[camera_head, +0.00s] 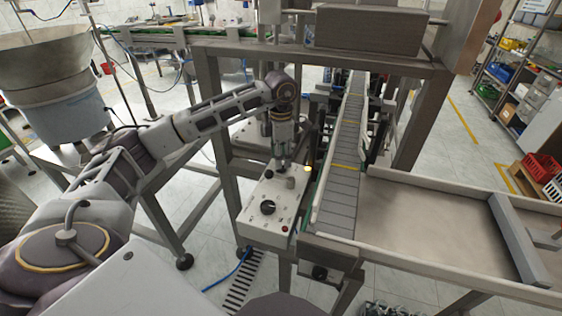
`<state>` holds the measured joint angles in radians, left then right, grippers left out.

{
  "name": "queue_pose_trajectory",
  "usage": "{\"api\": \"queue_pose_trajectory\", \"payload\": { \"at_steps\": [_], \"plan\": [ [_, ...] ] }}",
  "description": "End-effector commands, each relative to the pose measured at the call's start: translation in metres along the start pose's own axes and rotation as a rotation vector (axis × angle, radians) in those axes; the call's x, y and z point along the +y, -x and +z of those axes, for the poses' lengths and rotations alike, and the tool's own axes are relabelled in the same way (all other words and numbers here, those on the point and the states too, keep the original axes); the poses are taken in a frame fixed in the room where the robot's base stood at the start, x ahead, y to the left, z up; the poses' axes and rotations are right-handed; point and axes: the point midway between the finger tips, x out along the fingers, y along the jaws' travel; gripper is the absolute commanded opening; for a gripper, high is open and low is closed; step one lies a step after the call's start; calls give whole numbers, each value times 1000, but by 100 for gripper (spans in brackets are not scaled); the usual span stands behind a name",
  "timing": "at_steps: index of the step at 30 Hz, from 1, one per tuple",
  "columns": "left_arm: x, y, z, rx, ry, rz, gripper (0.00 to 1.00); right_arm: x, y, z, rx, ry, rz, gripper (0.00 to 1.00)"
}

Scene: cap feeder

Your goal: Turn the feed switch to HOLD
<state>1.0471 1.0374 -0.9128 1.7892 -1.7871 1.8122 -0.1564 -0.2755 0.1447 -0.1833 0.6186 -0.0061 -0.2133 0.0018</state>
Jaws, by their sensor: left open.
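A pale control box (255,226) stands beside the conveyor in the middle of the view. A black rotary knob (268,207) sits on its top face, with small markings around it that I cannot read. I cannot tell which mark the knob points to. My left gripper (281,168) reaches in from the left and points down over the far end of the box, beyond the black knob and apart from it. It is open, and nothing shows between its fingers. My right gripper is not in view.
A small grey post (290,183) stands on the box near my left gripper. A yellow light (308,168) glows beside the conveyor (339,188), and a red button (284,228) is at the box's near edge. A metal frame (225,135) and a wide tray (425,250) flank the box.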

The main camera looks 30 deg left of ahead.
Motion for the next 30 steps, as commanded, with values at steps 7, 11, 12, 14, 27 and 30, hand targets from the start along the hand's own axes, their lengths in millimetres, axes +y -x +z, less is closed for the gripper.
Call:
{"api": "queue_pose_trajectory", "payload": {
  "at_steps": [7,11,12,14,27,30],
  "plan": [
    [0,38,1,-3,0,1,41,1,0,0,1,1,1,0],
    [0,57,1,-4,0,1,41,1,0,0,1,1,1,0],
    [0,63,1,-3,0,1,41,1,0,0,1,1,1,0],
    [0,70,1,-2,0,1,41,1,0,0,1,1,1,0],
    [0,92,0,-1,0,0,41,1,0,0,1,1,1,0],
    [0,92,0,-1,0,0,41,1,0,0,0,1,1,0]
  ]
}}
